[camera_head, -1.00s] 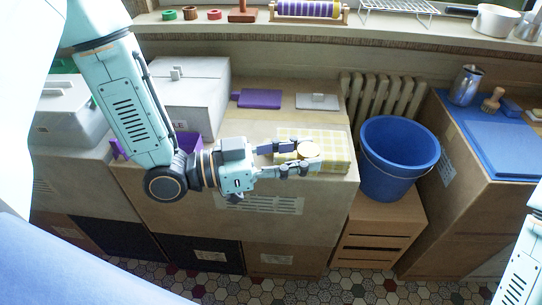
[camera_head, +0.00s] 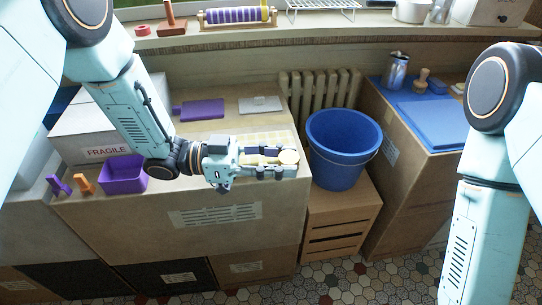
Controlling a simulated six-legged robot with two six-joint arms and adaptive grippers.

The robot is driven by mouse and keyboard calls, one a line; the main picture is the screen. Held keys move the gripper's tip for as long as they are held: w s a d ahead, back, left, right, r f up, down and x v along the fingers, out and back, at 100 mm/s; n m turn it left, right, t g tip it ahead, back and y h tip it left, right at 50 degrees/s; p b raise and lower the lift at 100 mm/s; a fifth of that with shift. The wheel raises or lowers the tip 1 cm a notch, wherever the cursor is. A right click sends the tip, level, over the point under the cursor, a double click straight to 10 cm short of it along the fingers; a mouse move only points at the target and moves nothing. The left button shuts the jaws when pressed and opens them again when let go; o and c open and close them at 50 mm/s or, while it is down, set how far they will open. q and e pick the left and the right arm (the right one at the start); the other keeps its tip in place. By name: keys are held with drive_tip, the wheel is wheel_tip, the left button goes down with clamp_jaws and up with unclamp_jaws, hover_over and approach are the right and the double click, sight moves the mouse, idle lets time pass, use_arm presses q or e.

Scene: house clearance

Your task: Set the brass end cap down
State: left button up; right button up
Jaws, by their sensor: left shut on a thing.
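The brass end cap (camera_head: 289,157) is a small round golden disc between the fingertips of my left gripper (camera_head: 276,164). The gripper is shut on it and points right, near the front right edge of the large cardboard box. A yellow checked cloth or pad (camera_head: 262,139) lies on the box top just behind and partly hidden by the gripper. Whether the cap touches anything below it I cannot tell. My right arm shows at the right, but its gripper is out of the picture.
The cardboard box (camera_head: 210,188) carries a purple open bin (camera_head: 124,174), a purple board (camera_head: 198,109) and a grey plate (camera_head: 260,105). A blue bucket (camera_head: 340,150) stands on a wooden crate (camera_head: 340,215) to the right. A blue mat (camera_head: 430,120) lies farther right.

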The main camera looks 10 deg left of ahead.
use_arm(q)
drive_tip(key=shift+w+d+f+m+g, duration=0.35)
drive_tip(key=shift+f+m+g, duration=0.15)
drive_tip(key=shift+g, duration=0.2)
drive_tip(key=shift+s+a+m+g+y, duration=0.2)
drive_tip(key=shift+a+m+g, duration=0.45)
drive_tip(key=shift+g, duration=0.5)
drive_tip(key=shift+s+a+m+g+y, duration=0.15)
drive_tip(key=shift+a+m+g+y, duration=0.2)
drive_tip(key=shift+m+g, duration=0.65)
drive_tip(key=shift+s+a+m+g+y, duration=0.2)
drive_tip(key=shift+a+m+g, duration=0.35)
drive_tip(key=shift+g, duration=0.8)
drive_tip(key=a+f+n+t+h, duration=0.2)
drive_tip(key=a+f+n+t, duration=0.35)
drive_tip(key=t, duration=0.35)
drive_tip(key=s+a+r+n+t+y, duration=0.2)
drive_tip(key=a+n+t, duration=0.4)
drive_tip(key=t, duration=0.3)
drive_tip(key=shift+s+a+r+y, duration=0.4)
drive_tip(key=shift+a+r+y, duration=0.25)
drive_tip(key=shift+r+y, duration=0.25)
